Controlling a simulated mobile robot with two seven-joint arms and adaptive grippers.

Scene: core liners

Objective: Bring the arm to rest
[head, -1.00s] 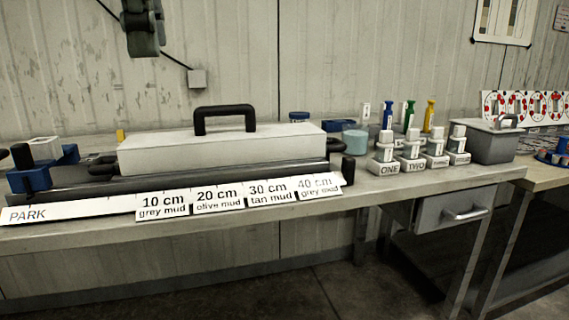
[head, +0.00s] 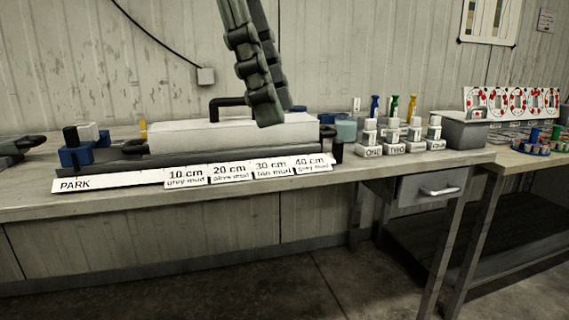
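My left gripper (head: 272,108) hangs down from the top edge in the middle of the head view. Its dark ridged fingers overlap from this side, so I cannot tell whether they are apart. Nothing shows held at the visible tips. The tips appear in front of the white box (head: 185,138) with the black handle (head: 222,105); I cannot tell how far off they are. The rest of the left arm is out of frame. My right gripper is not in view.
The workbench (head: 330,178) carries a PARK strip (head: 105,181), depth labels (head: 230,172), a blue holder (head: 76,156), several numbered white blocks (head: 392,149) and a grey lidded box (head: 465,132). A drawer (head: 430,186) is below. Floor in front is clear.

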